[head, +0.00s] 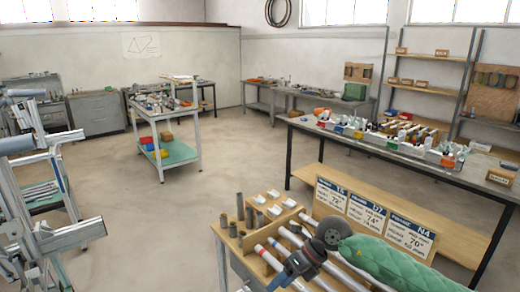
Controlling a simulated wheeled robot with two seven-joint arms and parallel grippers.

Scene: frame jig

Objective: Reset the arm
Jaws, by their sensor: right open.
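My right arm comes in from the bottom right in a green quilted sleeve, with a dark round wrist joint. My right gripper (278,281), black and blue, points down and left over the wooden tube rack (262,256) on the near bench. It looks empty. Its fingertips are small and partly lost against the rack, and I cannot tell whether they touch it. My left arm and gripper are not in view.
Tubes stand and lie in the rack close to my right gripper. Sign boards (367,214) stand just behind my right arm. A long workbench (450,176) holds small parts. A metal frame (72,236) stands at the left. The middle floor (165,225) is clear.

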